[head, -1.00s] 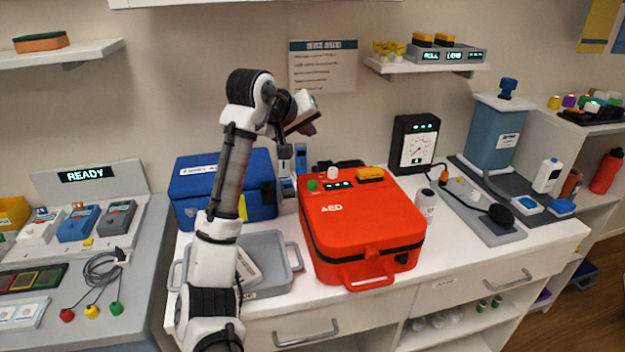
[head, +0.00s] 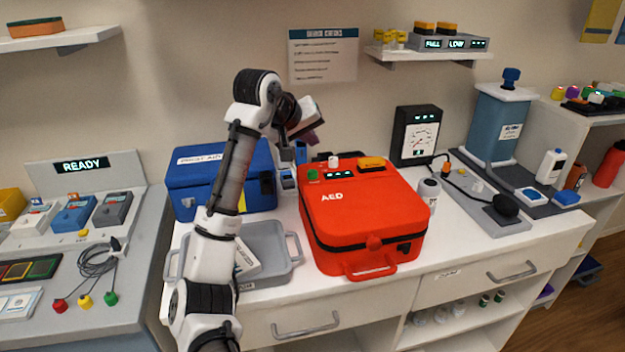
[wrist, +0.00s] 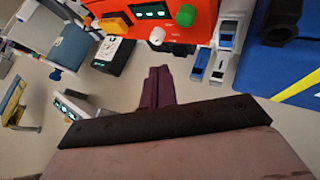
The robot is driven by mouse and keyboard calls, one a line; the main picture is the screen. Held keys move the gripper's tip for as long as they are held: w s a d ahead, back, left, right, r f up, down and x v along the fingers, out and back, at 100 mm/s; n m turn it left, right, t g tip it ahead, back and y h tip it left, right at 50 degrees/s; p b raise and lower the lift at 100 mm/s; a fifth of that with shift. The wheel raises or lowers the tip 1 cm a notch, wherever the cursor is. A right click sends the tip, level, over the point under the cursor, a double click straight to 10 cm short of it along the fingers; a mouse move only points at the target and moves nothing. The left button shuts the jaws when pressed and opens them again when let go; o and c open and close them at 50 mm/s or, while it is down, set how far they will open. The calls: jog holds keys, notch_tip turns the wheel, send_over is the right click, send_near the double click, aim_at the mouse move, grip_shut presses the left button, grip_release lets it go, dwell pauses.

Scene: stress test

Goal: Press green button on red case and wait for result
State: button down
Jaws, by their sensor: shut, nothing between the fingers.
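The red case (head: 368,215), marked AED, lies on the white counter with its handle toward the front. Its green button (head: 313,174) is at the back left corner of the top, left of a small dark display with lit marks (head: 341,175). In the wrist view the green button (wrist: 186,15) shows at the top, beside a white knob (wrist: 157,35). My gripper (head: 314,138) is above and behind the case's back left corner, apart from the button. In the wrist view its purple fingers (wrist: 158,84) are together and empty, below the button in the picture.
A blue first aid box (head: 222,180) stands left of the case, with a grey tray (head: 266,255) in front of it. Wall shelves hang above.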

jog(key=b, duration=0.2)
send_over(310, 174)
notch_tip(310, 174, down, 4)
jog(key=shift+f, duration=0.55)
jog(key=shift+f, duration=0.15)
dwell(1.3)
jog(key=shift+f, duration=0.3)
jog(key=shift+f, duration=0.45)
dwell(0.9)
jog(key=shift+r+p, duration=0.8)
jog(key=shift+r, duration=0.1)
